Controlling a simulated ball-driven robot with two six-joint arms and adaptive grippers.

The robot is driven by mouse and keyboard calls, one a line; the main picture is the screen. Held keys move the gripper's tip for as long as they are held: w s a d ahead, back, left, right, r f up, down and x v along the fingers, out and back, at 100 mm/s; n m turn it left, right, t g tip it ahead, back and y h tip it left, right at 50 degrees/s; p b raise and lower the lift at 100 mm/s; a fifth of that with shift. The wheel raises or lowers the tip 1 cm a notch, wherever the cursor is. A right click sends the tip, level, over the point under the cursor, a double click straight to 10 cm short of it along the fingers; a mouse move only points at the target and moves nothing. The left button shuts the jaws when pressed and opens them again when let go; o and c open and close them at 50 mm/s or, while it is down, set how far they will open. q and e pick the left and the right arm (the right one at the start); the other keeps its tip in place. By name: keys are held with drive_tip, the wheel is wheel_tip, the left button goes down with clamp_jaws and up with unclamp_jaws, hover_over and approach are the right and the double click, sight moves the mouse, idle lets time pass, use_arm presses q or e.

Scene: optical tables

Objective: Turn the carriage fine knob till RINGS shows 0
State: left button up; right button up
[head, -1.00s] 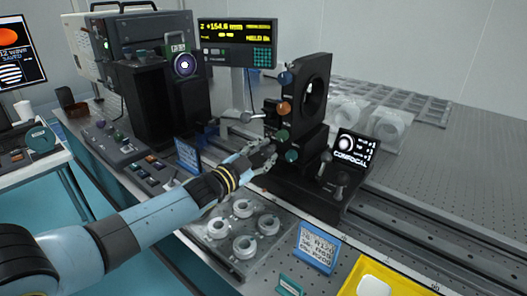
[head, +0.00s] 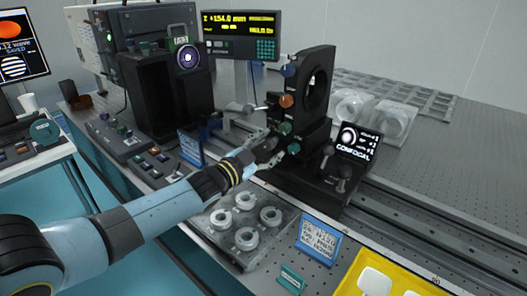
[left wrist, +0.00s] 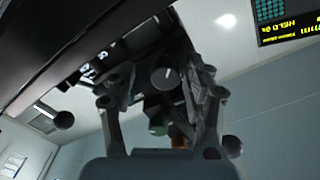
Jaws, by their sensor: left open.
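My left gripper (head: 262,144) reaches from the left to the front of the black carriage. Its fingers are open in the left wrist view (left wrist: 163,95), on either side of a dark round knob (left wrist: 166,77) with a white mark. A gap shows between the knob and the fingers there. I cannot read a label on this knob; the fingers partly cover it in the head view. Teal knobs (head: 293,148) and an orange knob (head: 287,101) sit close by on the carriage. The small screen (head: 357,143) shows a ring picture and CONFOCAL; its small lines are unreadable. My right gripper is not in view.
The yellow readout (head: 239,21) seems to show Z +154.0 mm. A clear tray (head: 235,250) with several white rings lies below my arm. A blue sign (head: 318,241) and a yellow tray (head: 392,270) are at the front.

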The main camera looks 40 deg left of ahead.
use_arm(q)
drive_tip(key=s, duration=1.2)
drive_tip(key=shift+a, duration=0.35)
